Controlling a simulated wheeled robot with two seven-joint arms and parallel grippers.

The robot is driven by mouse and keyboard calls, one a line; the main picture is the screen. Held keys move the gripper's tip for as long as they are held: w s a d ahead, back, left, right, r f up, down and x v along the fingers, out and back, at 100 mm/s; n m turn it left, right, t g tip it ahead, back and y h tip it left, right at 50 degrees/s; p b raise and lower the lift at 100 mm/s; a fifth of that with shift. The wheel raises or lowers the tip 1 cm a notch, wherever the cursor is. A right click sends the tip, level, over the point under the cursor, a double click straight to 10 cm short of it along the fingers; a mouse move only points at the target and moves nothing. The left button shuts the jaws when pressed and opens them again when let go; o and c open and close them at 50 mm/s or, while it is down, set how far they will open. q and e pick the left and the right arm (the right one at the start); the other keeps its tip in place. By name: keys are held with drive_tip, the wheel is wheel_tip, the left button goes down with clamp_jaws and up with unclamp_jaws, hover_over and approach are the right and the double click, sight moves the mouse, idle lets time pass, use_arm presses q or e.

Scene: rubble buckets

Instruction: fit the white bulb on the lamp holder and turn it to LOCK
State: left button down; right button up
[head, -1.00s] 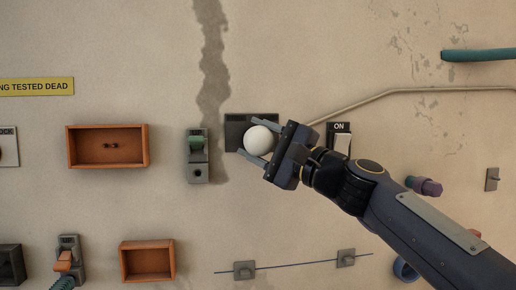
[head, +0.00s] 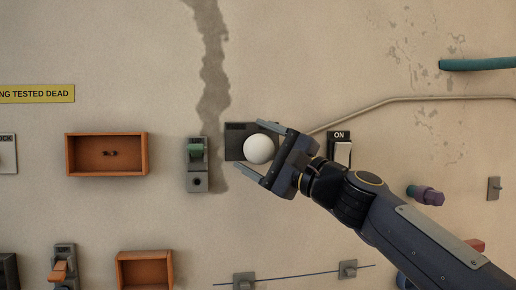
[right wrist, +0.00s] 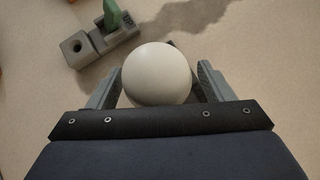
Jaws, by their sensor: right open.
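The white bulb (head: 259,149) is a round ball in front of a dark plate (head: 236,142) on the wall, which looks like the lamp holder. My right gripper (head: 249,149) is open, with one finger on each side of the bulb. In the right wrist view the bulb (right wrist: 157,75) sits between the two fingers, with gaps showing beside it. The bulb's base and how it sits on the plate are hidden behind the ball. Any LOCK mark by the bulb cannot be read. My left gripper is not in view.
A grey block with a green lever (head: 197,164) is close left of the bulb. An ON switch (head: 340,150) is close right, near my arm. Orange boxes (head: 106,154) (head: 145,270) stand further left. A thin pipe (head: 400,99) runs along the wall above my arm.

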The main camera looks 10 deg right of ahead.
drive_tip(key=shift+s+f, duration=0.1)
drive_tip(key=shift+s+d+f, duration=0.15)
drive_tip(key=shift+s+d, duration=0.1)
drive_tip(key=shift+d, duration=0.05)
drive_tip(key=b+v, duration=0.2)
drive_tip(key=v, duration=0.5)
drive_tip(key=s+d+f+n+g+h, duration=0.3)
drive_tip(key=s+f, duration=0.5)
drive_tip(key=f, duration=0.8)
drive_tip(key=s+f+n+g+h, duration=0.45)
drive_tip(key=s+f, duration=0.35)
drive_tip(key=f, duration=0.7)
drive_tip(key=s+d+f+n+g+h, duration=0.25)
drive_tip(key=s+f+n, duration=0.4)
drive_tip(key=f, duration=0.95)
wheel_tip(320, 180, up, 20)
drive_tip(key=s+m+g+p, duration=0.1)
drive_tip(key=p, duration=1.9)
drive_tip(key=shift+s+a+m+h+p, duration=0.15)
drive_tip(key=shift+s+m+h+p, duration=0.15)
drive_tip(key=shift+s+m+p, duration=0.1)
